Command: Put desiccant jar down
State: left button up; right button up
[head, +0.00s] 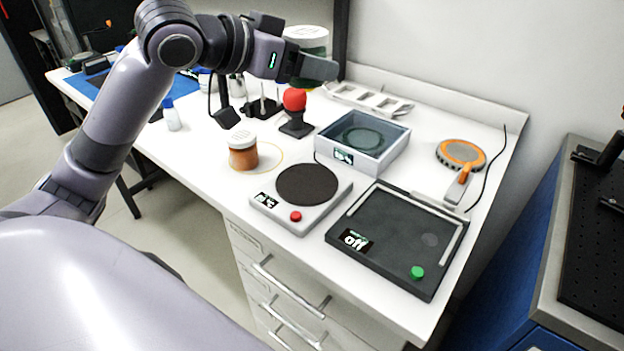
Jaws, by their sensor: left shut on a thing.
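A large jar (306,36) with a white lid and green contents is at the upper middle, at my left gripper (318,68). My left gripper is shut on this jar, and its fingers hide the jar's middle. No label is legible, so I cannot tell for certain whether it is the desiccant jar. A second jar (242,155), with a white lid and orange-brown contents, stands upright on the bench, below and left of the gripper. A thin yellow ring (281,157) is marked on the bench beside it. My right gripper is out of view.
A hotplate (270,205), a dark flat device marked off (390,250) and a grey box (377,157) crowd the bench. A red-topped stand (295,100) is below the gripper. An orange-rimmed round tool (461,154) lies right. A small bottle (172,115) stands left.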

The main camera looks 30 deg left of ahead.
aim_at(306, 182)
pick_arm(q)
notch_tip(306, 182, down, 19)
jog(key=b, duration=0.4)
jog(key=shift+f, duration=0.3)
jog(key=shift+f, duration=0.2)
jog(key=o, duration=1.1)
jog(key=shift+r, duration=0.1)
